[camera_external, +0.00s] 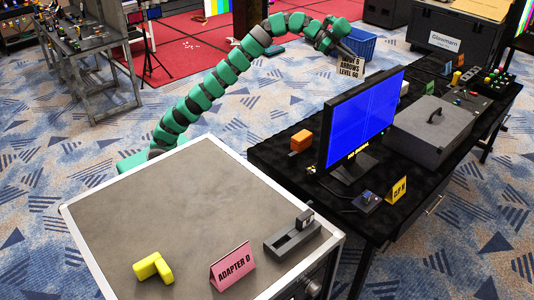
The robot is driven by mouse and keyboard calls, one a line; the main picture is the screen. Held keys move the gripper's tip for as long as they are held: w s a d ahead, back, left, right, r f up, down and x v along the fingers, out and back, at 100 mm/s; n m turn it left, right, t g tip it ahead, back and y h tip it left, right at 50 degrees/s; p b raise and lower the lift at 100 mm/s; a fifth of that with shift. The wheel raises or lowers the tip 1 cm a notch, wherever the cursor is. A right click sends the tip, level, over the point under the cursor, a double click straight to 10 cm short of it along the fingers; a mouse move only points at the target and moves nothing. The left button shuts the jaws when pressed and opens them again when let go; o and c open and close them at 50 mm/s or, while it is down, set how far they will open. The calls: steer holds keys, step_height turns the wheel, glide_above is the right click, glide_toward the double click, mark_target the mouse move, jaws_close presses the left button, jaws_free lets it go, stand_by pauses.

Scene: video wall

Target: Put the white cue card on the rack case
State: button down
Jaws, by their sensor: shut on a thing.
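The white cue card (350,76), with dark printed lettering, hangs below my gripper (346,54) at the upper middle. My gripper is shut on the card, at the far end of my green arm; the fingertips are small and hard to make out. The card is in the air behind the black table and its monitor, well away from the rack case. The rack case (170,205) stands in the left foreground, with a flat grey-brown top and silver edges.
On the rack case are a yellow block (152,267), a pink "ADAPTER" card (232,267) and a dark grey device (293,237). Its top is otherwise clear. The black table (290,170) carries a blue-screened monitor (363,115), an orange block (301,141) and a grey box (428,128).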

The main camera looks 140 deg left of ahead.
steer(key=w+d+m+h, duration=0.1)
steer(key=w+d, duration=0.4)
steer(key=d, duration=0.7)
steer(key=w+d+m+t+h+p, duration=0.15)
steer(key=w+d, duration=0.45)
steer(key=d, duration=0.6)
steer(key=w+d+m+g+h, duration=0.15)
steer(key=w+d, duration=0.35)
steer(key=d, duration=0.7)
steer(key=s+d+f, duration=0.2)
steer(key=d+f, duration=0.1)
steer(key=d, duration=0.4)
steer(key=s+d+f+p, duration=0.1)
steer(key=s+d+f, duration=0.1)
steer(key=d, duration=0.6)
steer(key=s+d+f+t, duration=0.1)
steer(key=s+d+f, duration=0.1)
steer(key=d+f, duration=0.2)
steer(key=shift+s+d+f+h, duration=0.35)
steer(key=shift+s+d+h, duration=0.05)
steer(key=shift+d, duration=1.5)
